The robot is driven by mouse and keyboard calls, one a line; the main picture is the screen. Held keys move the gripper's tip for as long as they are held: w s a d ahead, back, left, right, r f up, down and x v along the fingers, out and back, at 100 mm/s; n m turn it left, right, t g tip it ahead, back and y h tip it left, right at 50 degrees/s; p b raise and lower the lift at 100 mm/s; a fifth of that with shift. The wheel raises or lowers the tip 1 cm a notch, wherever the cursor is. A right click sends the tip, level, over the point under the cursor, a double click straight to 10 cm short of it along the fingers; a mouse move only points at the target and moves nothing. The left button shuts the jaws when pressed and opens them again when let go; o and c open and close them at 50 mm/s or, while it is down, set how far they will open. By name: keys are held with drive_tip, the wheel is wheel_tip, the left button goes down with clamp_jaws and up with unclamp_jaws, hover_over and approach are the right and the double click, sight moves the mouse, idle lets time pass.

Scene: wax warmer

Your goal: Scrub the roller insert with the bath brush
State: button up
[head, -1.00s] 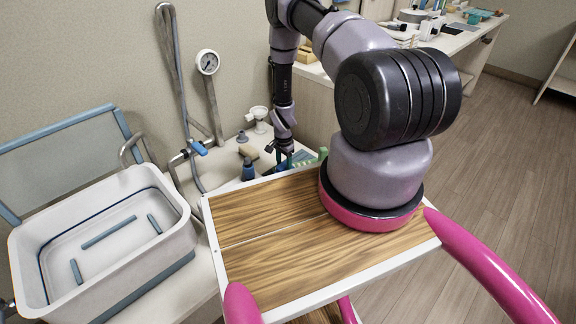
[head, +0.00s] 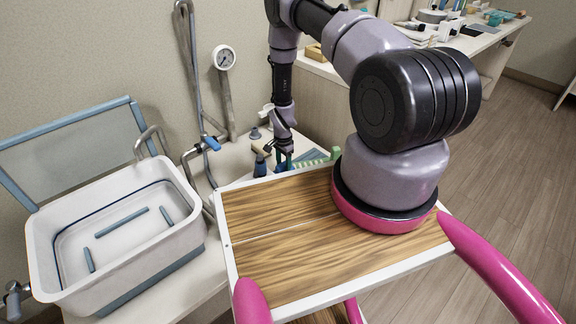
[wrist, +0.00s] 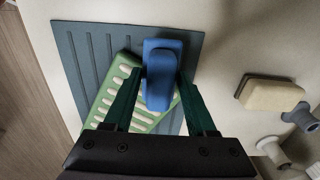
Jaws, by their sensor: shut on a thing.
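A blue block-like piece, which looks like the bath brush (wrist: 162,62), is between the fingertips of my gripper (wrist: 158,88) in the wrist view. The gripper is shut on it. Its underside is hidden. A green slotted piece, which looks like the roller insert (wrist: 108,97), lies slantwise on a dark blue ribbed mat (wrist: 82,50). The brush is over the insert in this view; I cannot tell whether they touch. In the head view my gripper (head: 284,158) is low over the counter, left of the green insert (head: 318,160).
A beige block (wrist: 272,95) and a grey-blue cylinder (wrist: 302,118) stand right of the mat. The head view shows a white basin (head: 120,262) at left, and a pipe with a gauge (head: 224,60) behind. My wood-topped base is in front of the counter.

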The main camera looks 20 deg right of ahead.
drive_tip(key=shift+r, duration=0.1)
drive_tip(key=shift+r, duration=3.45)
